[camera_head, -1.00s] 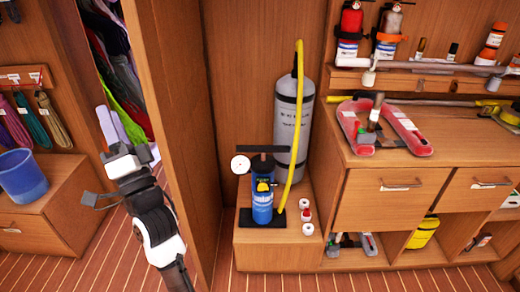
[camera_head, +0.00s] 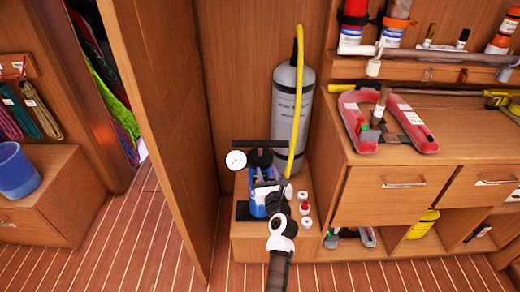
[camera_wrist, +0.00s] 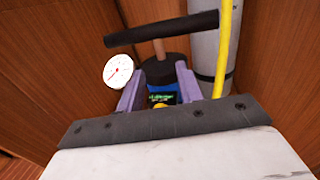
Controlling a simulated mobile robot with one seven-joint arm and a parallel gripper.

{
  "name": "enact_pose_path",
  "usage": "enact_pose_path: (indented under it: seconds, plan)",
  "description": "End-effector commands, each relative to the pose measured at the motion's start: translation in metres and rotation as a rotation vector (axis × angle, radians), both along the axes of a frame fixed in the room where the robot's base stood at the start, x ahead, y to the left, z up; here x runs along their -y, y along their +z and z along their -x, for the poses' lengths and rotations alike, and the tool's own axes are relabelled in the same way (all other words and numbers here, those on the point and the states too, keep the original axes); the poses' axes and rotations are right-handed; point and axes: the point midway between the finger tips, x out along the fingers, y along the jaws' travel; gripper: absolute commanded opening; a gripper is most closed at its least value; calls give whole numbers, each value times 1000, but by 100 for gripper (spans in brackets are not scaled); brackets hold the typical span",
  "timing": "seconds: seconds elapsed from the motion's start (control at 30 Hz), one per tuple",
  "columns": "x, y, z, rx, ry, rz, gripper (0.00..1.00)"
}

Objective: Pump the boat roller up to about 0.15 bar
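The pump stands on a low wooden step, with a blue body (camera_head: 256,203), a black T-handle (camera_head: 260,143) and a white round gauge (camera_head: 236,160). The handle sits a little above the black cap. A yellow hose (camera_head: 298,95) runs up from the pump to the top of an upright grey cylinder (camera_head: 290,105), which seems to be the boat roller; its lettering is unreadable. My gripper (camera_head: 268,182) is in front of the pump. In the wrist view its purple fingers (camera_wrist: 159,82) are apart, with the blue body between or behind them; contact is unclear. The gauge (camera_wrist: 117,71) reading is unclear.
Small white and red caps (camera_head: 304,207) stand on the step right of the pump. A wooden partition (camera_head: 160,100) rises on the left. Drawers and a counter with a red U-shaped object (camera_head: 350,118) are on the right. The striped floor (camera_head: 120,235) in front is clear.

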Motion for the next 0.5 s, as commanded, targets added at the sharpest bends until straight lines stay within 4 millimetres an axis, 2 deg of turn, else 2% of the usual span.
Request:
enact_pose_path:
  seconds: [0.5]
  plan:
    - [-16,1,-76,1,0,-3,36]
